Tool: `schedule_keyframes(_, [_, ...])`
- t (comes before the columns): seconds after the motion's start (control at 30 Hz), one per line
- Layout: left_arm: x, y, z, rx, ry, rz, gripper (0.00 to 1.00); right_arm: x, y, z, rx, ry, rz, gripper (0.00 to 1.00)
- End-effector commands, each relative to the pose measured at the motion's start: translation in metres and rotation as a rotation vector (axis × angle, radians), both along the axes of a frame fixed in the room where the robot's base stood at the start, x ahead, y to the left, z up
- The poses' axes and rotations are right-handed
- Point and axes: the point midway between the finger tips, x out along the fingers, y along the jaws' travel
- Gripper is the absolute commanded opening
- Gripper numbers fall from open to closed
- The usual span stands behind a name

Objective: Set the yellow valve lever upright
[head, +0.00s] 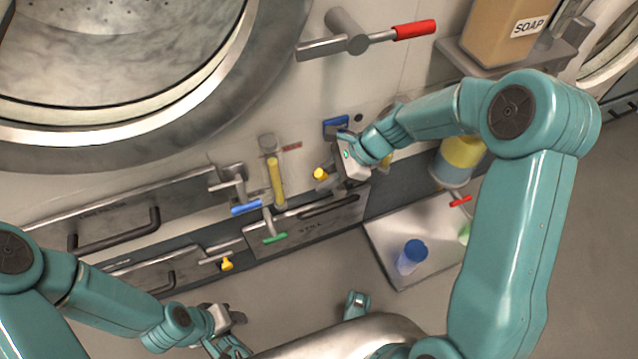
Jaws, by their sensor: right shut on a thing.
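A lever with a yellow end (320,174) sits low on the machine front, right of centre. The yellow end points left and towards me, and much of the lever is hidden by my gripper. My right gripper (347,172) is at this lever, shut on it, with the yellow end sticking out to the left of the fingers. The lever's exact tilt is hard to tell. My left gripper (234,328) is low in the view, away from the machine front; its fingers are too small to read.
A blue handle (335,124) is just above my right gripper. Blue (246,207), green (275,238) and another yellow (227,264) handle are to the left. A red-gripped lever (413,30) is above. A tray (385,240) with a blue-capped bottle (411,256) stands at lower right.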

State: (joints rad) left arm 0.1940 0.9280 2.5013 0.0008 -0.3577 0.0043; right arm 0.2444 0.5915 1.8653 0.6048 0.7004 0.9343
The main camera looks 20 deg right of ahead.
Motion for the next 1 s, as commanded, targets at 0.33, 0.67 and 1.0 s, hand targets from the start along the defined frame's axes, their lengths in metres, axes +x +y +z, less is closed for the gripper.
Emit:
schedule_keyframes(0.33, [0.001,0.001,-0.001,0.000,-0.001,0.003,0.43,0.001,-0.026,0.007,0.272,0.010,-0.003,0.00])
schedule_keyframes(0.67, [0.000,0.000,0.002,0.000,0.001,-0.001,0.43,0.001,-0.039,0.009,0.426,0.015,-0.001,0.00])
schedule_keyframes(1.0, [-0.001,-0.001,0.002,0.000,0.001,-0.003,0.43,0.002,-0.042,0.009,0.466,0.015,0.000,0.00])
